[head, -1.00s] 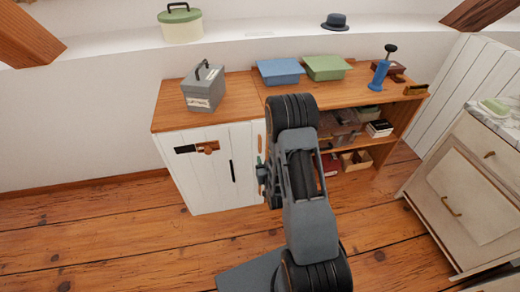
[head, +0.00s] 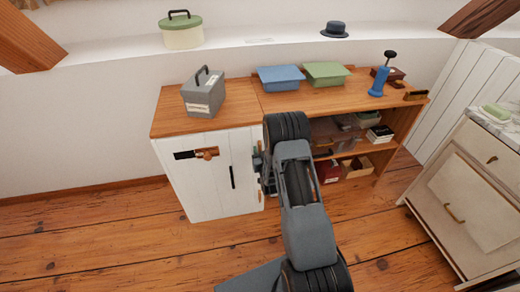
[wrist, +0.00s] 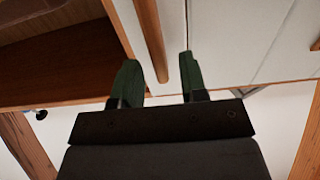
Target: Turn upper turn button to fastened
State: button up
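A long wooden bar (wrist: 152,40), which looks like the upper turn button, lies on the white stile beside the cabinet door seam. It runs roughly along the seam in the wrist view. My gripper (wrist: 160,62) is open, with one green finger on each side of the bar's near end. Gaps show on both sides; I cannot tell whether either finger touches it. In the head view, my arm hides the bar and most of the gripper at the right edge of the white cabinet door (head: 208,185).
The door also carries a brown catch on a dark plate (head: 207,153) and a black handle (head: 232,177). Open shelves with boxes (head: 355,168) lie right of my arm. A grey box (head: 204,95) and blue and green bins stand on top. Floor in front is clear.

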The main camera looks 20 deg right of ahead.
jog(key=shift+w+d, duration=0.15)
jog(key=shift+w, duration=0.65)
jog(key=shift+c, duration=0.3)
grip_shut()
